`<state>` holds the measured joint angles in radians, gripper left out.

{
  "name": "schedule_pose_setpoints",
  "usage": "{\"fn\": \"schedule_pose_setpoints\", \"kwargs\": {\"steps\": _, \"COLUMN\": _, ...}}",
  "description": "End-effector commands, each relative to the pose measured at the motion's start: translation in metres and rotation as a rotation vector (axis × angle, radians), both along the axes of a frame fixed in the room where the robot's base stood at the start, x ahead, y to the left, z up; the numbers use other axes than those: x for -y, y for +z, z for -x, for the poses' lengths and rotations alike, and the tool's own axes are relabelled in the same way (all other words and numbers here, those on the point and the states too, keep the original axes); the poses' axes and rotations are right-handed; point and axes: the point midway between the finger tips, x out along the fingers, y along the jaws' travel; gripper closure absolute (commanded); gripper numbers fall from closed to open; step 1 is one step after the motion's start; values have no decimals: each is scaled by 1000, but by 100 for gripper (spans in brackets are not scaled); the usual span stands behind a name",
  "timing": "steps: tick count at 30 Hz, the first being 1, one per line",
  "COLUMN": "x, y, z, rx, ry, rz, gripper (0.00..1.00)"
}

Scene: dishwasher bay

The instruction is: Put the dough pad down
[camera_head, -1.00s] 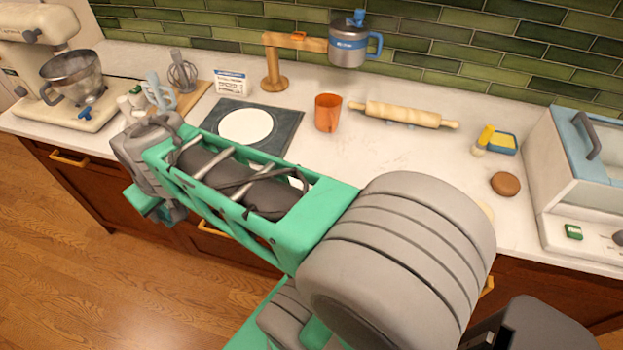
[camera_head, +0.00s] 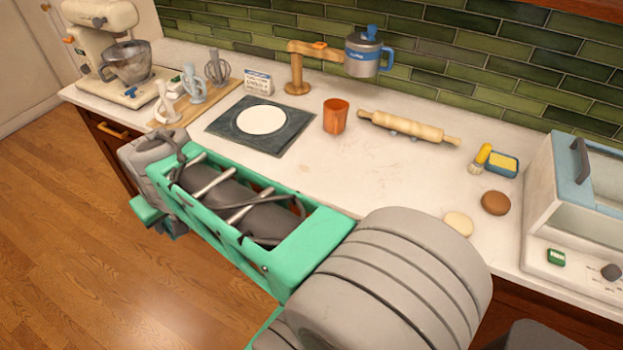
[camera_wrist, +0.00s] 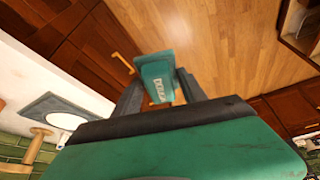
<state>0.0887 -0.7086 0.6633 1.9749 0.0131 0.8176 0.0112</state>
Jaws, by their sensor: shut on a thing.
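My gripper (camera_wrist: 158,88) shows in the wrist view with two dark fingers, over the wooden floor in front of the cabinets. A teal block with pale lettering (camera_wrist: 157,77) shows between the fingers; I take it for the dough pad held in them, though its contact with the fingers is unclear. In the head view my arm covers most of the gripper, which hangs in front of the counter edge. A dark square mat (camera_head: 290,138) with a white disc (camera_head: 261,120) lies on the counter, also seen at the left of the wrist view.
A brown disc (camera_head: 496,203) and a cream disc (camera_head: 458,223) lie at right. The counter (camera_head: 330,180) is clear in the middle.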

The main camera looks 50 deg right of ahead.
Motion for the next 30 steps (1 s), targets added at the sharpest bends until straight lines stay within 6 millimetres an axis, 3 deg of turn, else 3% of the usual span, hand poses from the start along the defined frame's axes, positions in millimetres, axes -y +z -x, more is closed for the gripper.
{"fn": "schedule_pose_setpoints", "kwargs": {"steps": 5, "x": 89, "y": -8, "z": 12, "rx": 2, "ry": -273, "rz": 0, "gripper": 100}}
{"fn": "schedule_pose_setpoints", "kwargs": {"steps": 8, "x": 143, "y": -7, "z": 33, "rx": 2, "ry": -457, "rz": 0, "gripper": 100}}
{"fn": "schedule_pose_setpoints", "kwargs": {"steps": 12, "x": 218, "y": -6, "z": 80, "rx": 5, "ry": -749, "rz": 0, "gripper": 100}}
{"fn": "schedule_pose_setpoints", "kwargs": {"steps": 15, "x": 260, "y": -4, "z": 123, "rx": 4, "ry": -955, "rz": 0, "gripper": 100}}
{"fn": "schedule_pose_setpoints", "kwargs": {"steps": 18, "x": 288, "y": -1, "z": 163, "rx": 3, "ry": -1123, "rz": -1, "gripper": 100}}
{"fn": "schedule_pose_setpoints", "kwargs": {"steps": 21, "x": 303, "y": 3, "z": 191, "rx": 3, "ry": -1236, "rz": -1, "gripper": 100}}
{"fn": "schedule_pose_setpoints", "kwargs": {"steps": 26, "x": 317, "y": 4, "z": 208, "rx": -2, "ry": -1305, "rz": -1, "gripper": 100}}
{"fn": "schedule_pose_setpoints", "kwargs": {"steps": 30, "x": 349, "y": -9, "z": 205, "rx": -5, "ry": -1309, "rz": -1, "gripper": 100}}
